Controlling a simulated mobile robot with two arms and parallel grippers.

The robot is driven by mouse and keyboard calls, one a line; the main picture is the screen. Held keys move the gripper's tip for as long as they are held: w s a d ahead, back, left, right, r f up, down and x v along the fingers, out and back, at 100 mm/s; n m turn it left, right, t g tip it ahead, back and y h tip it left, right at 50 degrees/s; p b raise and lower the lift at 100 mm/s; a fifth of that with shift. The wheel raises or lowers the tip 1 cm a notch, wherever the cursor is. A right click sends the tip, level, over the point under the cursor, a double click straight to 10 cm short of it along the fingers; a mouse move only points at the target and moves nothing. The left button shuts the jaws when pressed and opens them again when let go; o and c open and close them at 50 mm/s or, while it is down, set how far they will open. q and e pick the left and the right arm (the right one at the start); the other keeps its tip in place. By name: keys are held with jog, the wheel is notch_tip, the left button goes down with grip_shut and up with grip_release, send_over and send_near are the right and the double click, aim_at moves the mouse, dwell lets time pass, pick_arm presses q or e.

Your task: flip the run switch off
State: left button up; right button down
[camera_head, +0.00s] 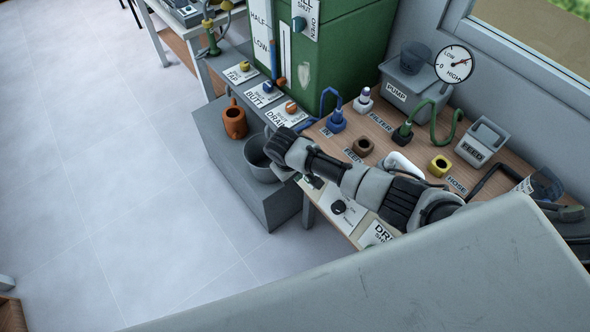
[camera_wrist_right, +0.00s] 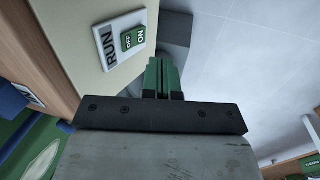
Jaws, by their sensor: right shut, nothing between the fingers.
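The run switch (camera_wrist_right: 134,38) shows in the right wrist view as a green rocker marked OFF and ON, on a white plate lettered RUN (camera_wrist_right: 112,48). The plate sits on a cream panel. I cannot tell which half of the rocker is pressed in. My right gripper (camera_wrist_right: 165,75) is shut and empty, its green fingertips just below and right of the rocker, seemingly apart from it. In the head view my right arm reaches across the workbench from the right; its wrist hides the switch there. My left gripper is in neither view.
The workbench (camera_head: 470,182) carries a pump box (camera_head: 400,90), a gauge (camera_head: 454,64), a feed box (camera_head: 482,143), hoses and fittings. A green tank (camera_head: 340,60) stands behind. A grey bucket (camera_head: 258,160) and an orange pot (camera_head: 234,122) sit on a low grey block. The floor at left is clear.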

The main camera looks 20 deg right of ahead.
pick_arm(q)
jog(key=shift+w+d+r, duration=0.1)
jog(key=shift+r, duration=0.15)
pick_arm(e)
jog(key=d+v, duration=0.2)
jog(key=v, duration=0.7)
jog(key=shift+w+r, duration=0.35)
jog(key=shift+r, duration=0.1)
jog(key=shift+a, duration=0.1)
